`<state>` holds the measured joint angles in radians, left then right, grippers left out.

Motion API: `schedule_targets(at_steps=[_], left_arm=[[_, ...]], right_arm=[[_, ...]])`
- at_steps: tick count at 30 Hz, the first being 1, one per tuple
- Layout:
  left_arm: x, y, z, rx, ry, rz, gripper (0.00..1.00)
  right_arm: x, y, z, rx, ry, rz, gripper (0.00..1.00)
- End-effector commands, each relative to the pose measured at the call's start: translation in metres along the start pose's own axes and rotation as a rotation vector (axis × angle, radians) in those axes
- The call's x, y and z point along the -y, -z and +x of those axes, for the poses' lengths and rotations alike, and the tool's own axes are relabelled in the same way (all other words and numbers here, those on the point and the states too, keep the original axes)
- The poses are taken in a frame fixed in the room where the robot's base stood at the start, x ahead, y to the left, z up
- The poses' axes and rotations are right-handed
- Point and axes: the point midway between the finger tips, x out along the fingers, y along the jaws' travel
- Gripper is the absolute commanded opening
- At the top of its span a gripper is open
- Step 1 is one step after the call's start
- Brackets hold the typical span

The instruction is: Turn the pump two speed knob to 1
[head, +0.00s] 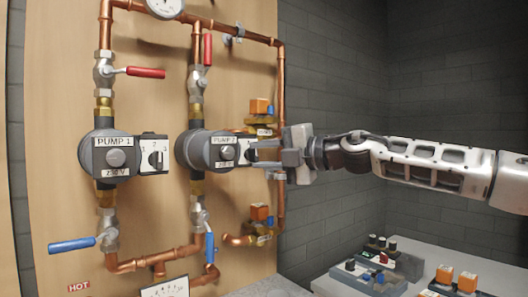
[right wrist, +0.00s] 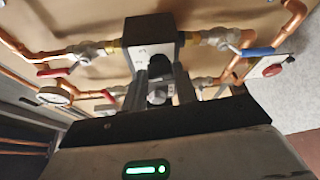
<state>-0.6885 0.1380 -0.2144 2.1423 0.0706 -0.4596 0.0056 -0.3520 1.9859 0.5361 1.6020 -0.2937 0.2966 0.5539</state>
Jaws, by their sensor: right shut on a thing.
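Pump two (head: 194,151) is a dark round pump on the middle copper pipe, with a "PUMP 2" label on its face. Its speed knob is hidden behind my right gripper in the head view. My right gripper (head: 256,153) reaches in from the right and is shut at the knob's place on the pump's right side. In the right wrist view the two fingers (right wrist: 160,75) meet a dark control box (right wrist: 152,38); the knob and its setting cannot be read. My left gripper is not in view.
Pump one (head: 115,156) with its black knob (head: 156,158) is to the left. Red valve levers (head: 145,72) are above and blue levers (head: 72,244) below. Orange-capped fittings (head: 259,107) sit near my gripper. A bench (head: 470,262) with control boxes stands at lower right.

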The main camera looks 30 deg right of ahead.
Motion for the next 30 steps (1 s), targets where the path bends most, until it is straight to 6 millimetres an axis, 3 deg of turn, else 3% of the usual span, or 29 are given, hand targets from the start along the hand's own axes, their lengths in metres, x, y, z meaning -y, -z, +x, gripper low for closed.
schedule_targets(at_steps=[18,30], left_arm=[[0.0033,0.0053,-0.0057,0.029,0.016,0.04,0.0],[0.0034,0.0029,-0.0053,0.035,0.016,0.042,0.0]], right_arm=[[-0.0056,0.0013,0.0004,0.0,0.189,-0.457,0.06],[-0.0057,0.0018,0.0007,0.0,0.242,-0.587,0.06]])
